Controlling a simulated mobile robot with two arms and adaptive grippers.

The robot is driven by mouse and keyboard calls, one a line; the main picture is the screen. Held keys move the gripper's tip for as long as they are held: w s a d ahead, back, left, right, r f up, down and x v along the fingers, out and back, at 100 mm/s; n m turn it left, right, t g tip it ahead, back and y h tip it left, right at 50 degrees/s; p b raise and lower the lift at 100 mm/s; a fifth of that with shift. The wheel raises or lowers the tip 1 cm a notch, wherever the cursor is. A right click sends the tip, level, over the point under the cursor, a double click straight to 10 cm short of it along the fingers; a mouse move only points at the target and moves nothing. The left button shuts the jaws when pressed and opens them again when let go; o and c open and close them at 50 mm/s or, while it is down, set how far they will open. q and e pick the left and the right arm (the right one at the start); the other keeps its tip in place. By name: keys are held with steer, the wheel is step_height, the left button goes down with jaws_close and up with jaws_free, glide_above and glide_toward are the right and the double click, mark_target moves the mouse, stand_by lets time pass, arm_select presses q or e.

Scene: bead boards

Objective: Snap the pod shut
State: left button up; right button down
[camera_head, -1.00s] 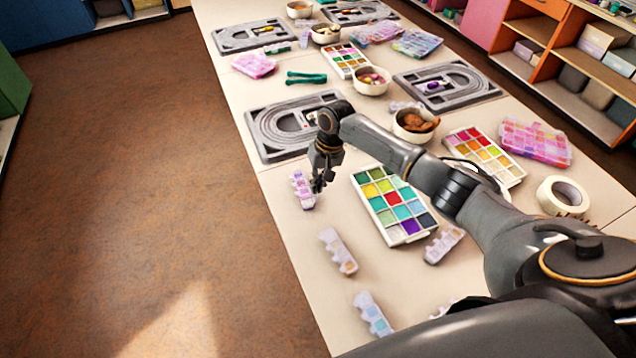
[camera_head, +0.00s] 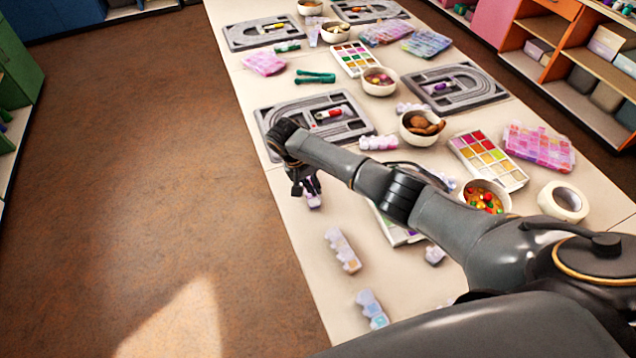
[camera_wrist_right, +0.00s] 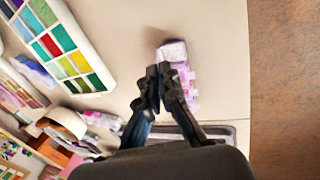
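A small purple-and-clear bead pod (camera_head: 314,202) lies near the left edge of the table, partly hidden by my right gripper. In the right wrist view the pod (camera_wrist_right: 178,54) is just beyond the fingertips, with the fingers overlapping part of it. My right gripper (camera_head: 304,188) is over the pod, pointing down. In the wrist view its fingertips (camera_wrist_right: 159,80) are together with nothing visible between them. I cannot tell whether they touch the pod, or how its lid stands. My left gripper is not in view.
Other pods (camera_head: 342,250) lie nearer me along the table edge. A colour-compartment tray (camera_head: 395,235) is mostly under my arm. A grey bead board (camera_head: 268,128) lies behind the gripper. Bowls (camera_head: 405,130) and a tape roll (camera_head: 545,205) stand to the right. Bare table lies around the pod.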

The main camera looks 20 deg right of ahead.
steer(key=shift+w+a+f+h, duration=0.1)
steer(key=shift+a+f+h, duration=0.1)
steer(key=shift+a+h, duration=0.35)
steer(key=shift+d+h+b, duration=0.15)
steer(key=shift+h+b, duration=0.1)
steer(key=shift+b, duration=0.05)
steer(key=c, duration=1.6)
jaws_free()
steer(key=shift+o, duration=0.2)
steer(key=shift+r, duration=0.1)
steer(key=v, duration=1.1)
steer(key=shift+r, duration=0.4)
steer(key=shift+w, duration=0.1)
